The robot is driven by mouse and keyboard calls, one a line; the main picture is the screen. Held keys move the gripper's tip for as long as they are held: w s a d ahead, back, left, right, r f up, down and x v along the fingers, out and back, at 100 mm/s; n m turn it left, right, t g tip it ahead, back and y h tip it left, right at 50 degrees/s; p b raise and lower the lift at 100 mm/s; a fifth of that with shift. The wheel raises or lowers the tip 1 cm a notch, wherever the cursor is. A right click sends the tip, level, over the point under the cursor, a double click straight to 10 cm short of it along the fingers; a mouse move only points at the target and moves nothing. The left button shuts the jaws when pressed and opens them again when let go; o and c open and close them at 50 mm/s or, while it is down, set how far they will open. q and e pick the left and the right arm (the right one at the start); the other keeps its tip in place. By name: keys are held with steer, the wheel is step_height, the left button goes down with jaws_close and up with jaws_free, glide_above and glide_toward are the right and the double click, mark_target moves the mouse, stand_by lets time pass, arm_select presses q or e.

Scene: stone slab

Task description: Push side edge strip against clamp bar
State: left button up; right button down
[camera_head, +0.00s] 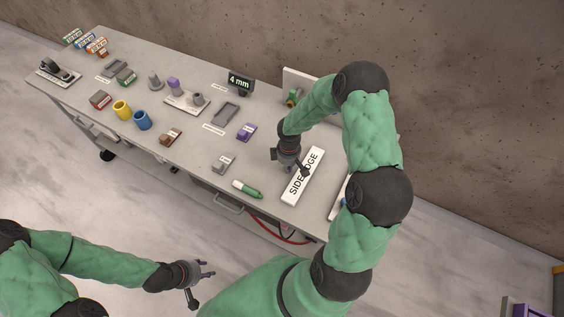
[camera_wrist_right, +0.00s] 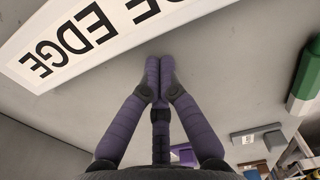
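The side edge strip (camera_head: 312,161) is a long white bar with black lettering, lying flat on the right part of the table. It also fills the upper left of the right wrist view (camera_wrist_right: 115,38). My right gripper (camera_head: 303,170) is at the strip's left long side in the head view. In the right wrist view its purple fingertips (camera_wrist_right: 160,66) are together and empty, close to the strip's edge; I cannot tell whether they touch it. My left gripper (camera_head: 203,282) is open and empty, off the table's front. I cannot make out the clamp bar; my right arm hides part of that area.
A green marker (camera_head: 247,190) lies left of the strip. A "4 mm" sign (camera_head: 240,82) and a white panel (camera_head: 300,84) stand at the back. Several small blocks, cups and trays cover the left of the table. A white object (camera_head: 339,205) is partly hidden behind my right arm.

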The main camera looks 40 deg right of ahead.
mark_target(320, 183)
steer(key=shift+s+d, duration=0.3)
steer(key=shift+s, duration=0.2)
steer(key=s+d, duration=0.2)
steer(key=s, duration=0.1)
steer(key=s+d, duration=0.2)
steer(key=s, duration=0.1)
steer(key=s+d, duration=0.2)
steer(key=s, duration=0.2)
steer(key=shift+d, duration=0.15)
steer(key=shift+w, duration=0.1)
